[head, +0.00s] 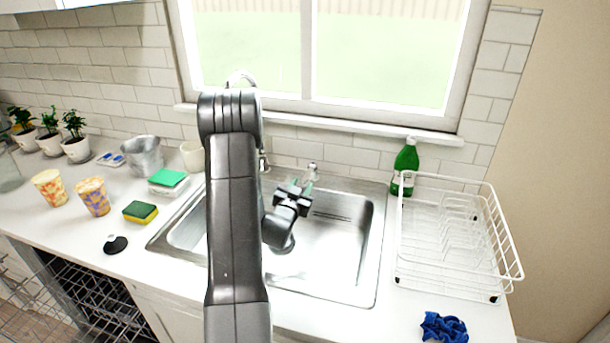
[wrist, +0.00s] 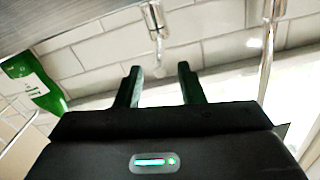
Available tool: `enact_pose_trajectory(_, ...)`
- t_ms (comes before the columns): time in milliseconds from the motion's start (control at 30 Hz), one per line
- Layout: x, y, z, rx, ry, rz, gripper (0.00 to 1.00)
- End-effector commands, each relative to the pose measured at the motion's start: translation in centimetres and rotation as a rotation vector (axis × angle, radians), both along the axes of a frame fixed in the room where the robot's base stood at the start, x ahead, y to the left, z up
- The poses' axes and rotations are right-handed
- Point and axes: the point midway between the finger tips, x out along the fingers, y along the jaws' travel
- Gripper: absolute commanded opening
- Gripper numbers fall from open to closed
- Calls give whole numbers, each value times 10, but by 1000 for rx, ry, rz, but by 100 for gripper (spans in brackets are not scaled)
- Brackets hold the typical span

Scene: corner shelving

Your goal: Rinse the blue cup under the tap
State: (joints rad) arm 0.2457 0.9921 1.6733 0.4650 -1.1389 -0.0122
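I see no plainly blue cup in either view. The tap (head: 240,76) stands behind the sink (head: 345,240); my arm hides much of it in the head view. A slim metal pipe, likely the tap's neck, shows at the right of the wrist view (wrist: 267,55). My gripper (head: 300,189) is above the sink basin, near the back wall. In the wrist view its two fingers (wrist: 160,70) are apart with nothing between them. My arm covers part of the basin's left side.
Two patterned cups (head: 94,197) (head: 49,188), a sponge (head: 140,212) and a metal bucket (head: 142,156) stand left. A green bottle (head: 405,168), white dish rack (head: 452,240) and blue cloth (head: 443,328) are right. A small fixture (head: 312,172) stands behind the sink.

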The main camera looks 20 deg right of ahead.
Motion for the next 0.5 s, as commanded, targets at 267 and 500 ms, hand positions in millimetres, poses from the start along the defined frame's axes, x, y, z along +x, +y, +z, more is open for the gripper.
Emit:
enact_pose_trajectory(267,29,-23,1,1,-1,0,35)
enact_pose_trajectory(500,34,-28,0,0,0,0,35)
